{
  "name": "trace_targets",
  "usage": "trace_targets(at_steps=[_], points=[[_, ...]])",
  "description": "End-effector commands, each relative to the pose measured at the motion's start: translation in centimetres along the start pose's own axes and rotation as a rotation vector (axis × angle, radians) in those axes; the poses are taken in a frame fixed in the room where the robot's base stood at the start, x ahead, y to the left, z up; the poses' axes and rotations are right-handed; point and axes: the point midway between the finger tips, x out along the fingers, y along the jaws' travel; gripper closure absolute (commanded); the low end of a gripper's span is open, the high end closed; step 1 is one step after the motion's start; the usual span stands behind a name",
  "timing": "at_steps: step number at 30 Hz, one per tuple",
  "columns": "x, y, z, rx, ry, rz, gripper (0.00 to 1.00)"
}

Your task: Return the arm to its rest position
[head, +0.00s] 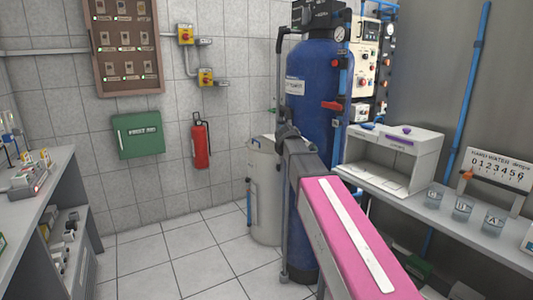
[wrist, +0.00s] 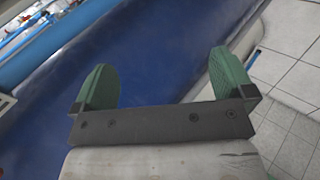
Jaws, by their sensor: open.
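My gripper (wrist: 165,85) shows in the wrist view with its two green fingers wide apart and nothing between them. Behind the fingers is the blue surface of a large tank (wrist: 165,45). In the head view my grey and pink arm reaches forward from the lower right towards the blue tank (head: 312,75). Its far end is in front of the tank, and the gripper fingers cannot be made out there. The gap between fingers and tank cannot be judged exactly.
A whitish barrel (head: 264,190) stands beside the tank. A right-hand bench (head: 420,205) carries a white open-fronted box (head: 395,160), several beakers (head: 462,208) and a number sign (head: 502,168). A left bench (head: 50,185) holds small items. The tiled floor (head: 170,260) between is clear.

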Motion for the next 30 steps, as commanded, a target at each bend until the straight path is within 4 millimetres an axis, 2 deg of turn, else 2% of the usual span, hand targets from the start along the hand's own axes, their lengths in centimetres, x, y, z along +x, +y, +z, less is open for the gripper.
trace_targets(at_steps=[1, 6, 15, 21, 30], points=[[1.3, -1.6, 1.6, 0.012, -0.010, -0.034, 0.00], [5.0, -6.5, 5.3, 0.064, -0.038, -0.148, 0.00], [9.7, -14.9, 12.5, 0.178, -0.107, -0.349, 0.00], [11.7, -20.2, 17.6, 0.268, -0.165, -0.478, 0.00], [12.8, -27.1, 24.6, 0.410, -0.263, -0.651, 0.00]])
